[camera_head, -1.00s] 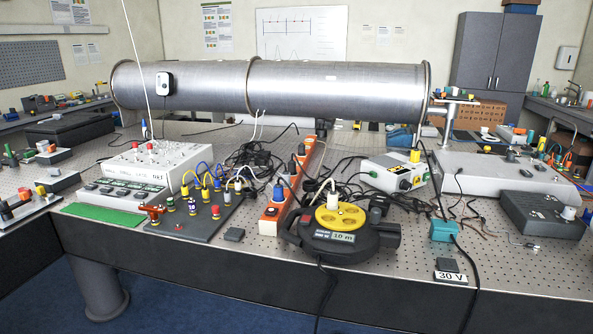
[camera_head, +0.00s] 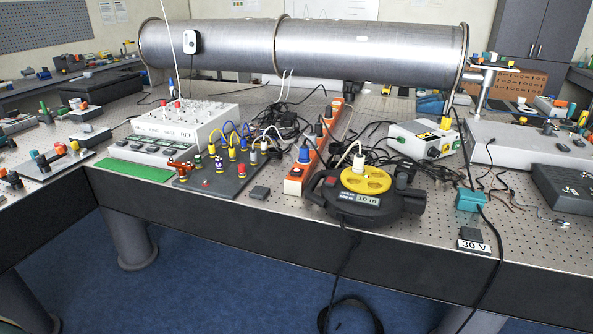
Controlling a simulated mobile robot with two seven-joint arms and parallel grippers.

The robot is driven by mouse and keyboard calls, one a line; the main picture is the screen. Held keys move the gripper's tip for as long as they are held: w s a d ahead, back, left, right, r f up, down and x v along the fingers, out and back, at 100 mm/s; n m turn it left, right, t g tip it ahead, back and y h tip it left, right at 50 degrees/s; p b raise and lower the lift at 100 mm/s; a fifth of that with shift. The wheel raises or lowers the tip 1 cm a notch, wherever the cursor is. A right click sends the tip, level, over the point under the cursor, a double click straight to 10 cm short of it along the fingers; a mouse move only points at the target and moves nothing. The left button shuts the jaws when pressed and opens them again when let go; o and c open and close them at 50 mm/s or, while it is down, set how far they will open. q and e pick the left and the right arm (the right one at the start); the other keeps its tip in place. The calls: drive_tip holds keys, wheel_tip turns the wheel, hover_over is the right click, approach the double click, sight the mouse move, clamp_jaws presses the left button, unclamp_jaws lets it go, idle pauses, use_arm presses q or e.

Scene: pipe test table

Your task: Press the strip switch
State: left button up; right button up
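The orange power strip (camera_head: 329,123) lies on the perforated metal table, running from near the front edge back towards the large pipe. Several plugs sit in it, a blue one (camera_head: 304,154) near its front end. A small dark spot on the strip's front end (camera_head: 294,186) may be the switch; it is too small to tell its position. Neither of my grippers is in view.
A black cable reel (camera_head: 402,204) with a yellow socket face stands right beside the strip. A dark board with coloured plugs (camera_head: 215,187) lies to its left. A metal pipe (camera_head: 370,52) spans the back. Cables (camera_head: 345,255) hang over the front edge.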

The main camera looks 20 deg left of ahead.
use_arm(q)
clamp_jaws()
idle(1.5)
